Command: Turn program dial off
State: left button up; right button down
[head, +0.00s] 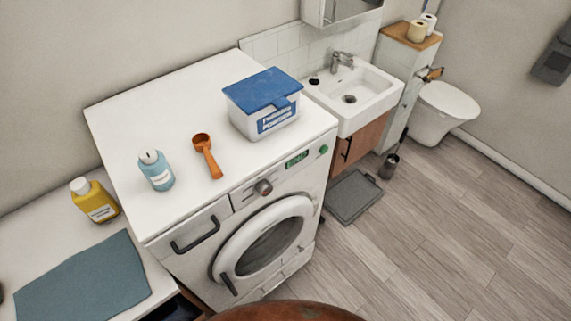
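The program dial (263,187) is a round grey knob with a red part on the front panel of the white washing machine (225,200). It sits above the round door (262,240), left of a small green display (297,160) and a green button (323,149). The dial's exact pointer angle is too small to tell. Neither of my grippers is in the head view.
On the machine's top stand a blue-lidded powder box (263,103), an orange scoop (207,155) and a light blue bottle (156,171). A yellow bottle (95,201) stands on the lower counter at left. A brown rounded surface (285,311) shows at the bottom edge.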

aim_at(264, 188)
jog(key=u, duration=0.55)
jog(key=k, duration=1.25)
jog(key=u, duration=0.85)
jog(key=i, duration=0.55)
jog(key=z, duration=0.3)
